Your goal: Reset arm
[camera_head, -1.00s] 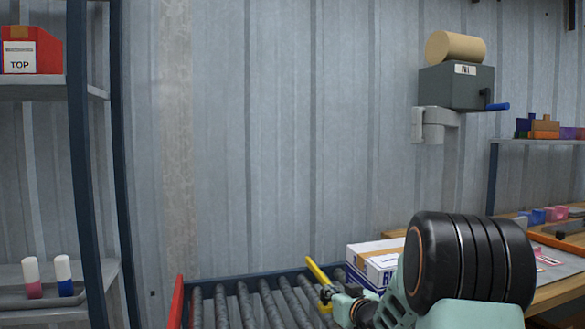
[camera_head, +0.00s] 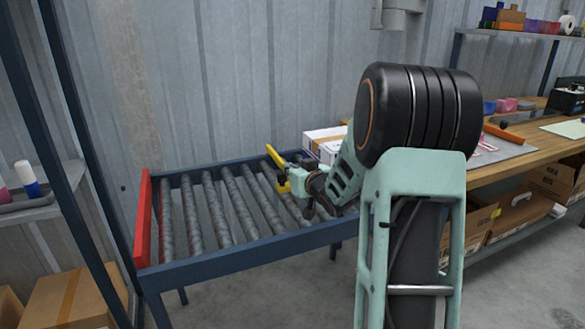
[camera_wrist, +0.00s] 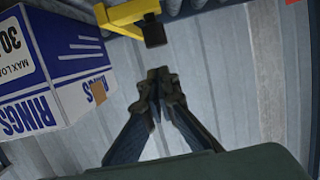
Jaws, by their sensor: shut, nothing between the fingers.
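My arm extends over the roller conveyor (camera_head: 225,210) in the head view, with its large black joint in front of the wall. My gripper (camera_wrist: 160,75) is in the wrist view with its two dark fingers together at the tips and nothing between them. In the head view the gripper end is small and largely hidden behind my wrist. A yellow part (camera_head: 275,165) shows beside it in the head view, and a yellow bracket (camera_wrist: 125,15) shows near the fingertips in the wrist view.
A white box with blue print (camera_wrist: 60,70) is at the left of the wrist view; it stands behind my arm in the head view (camera_head: 322,140). The conveyor has a red end plate (camera_head: 142,220). A wooden workbench (camera_head: 520,150) is at the right, and a shelf post (camera_head: 70,130) at the left.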

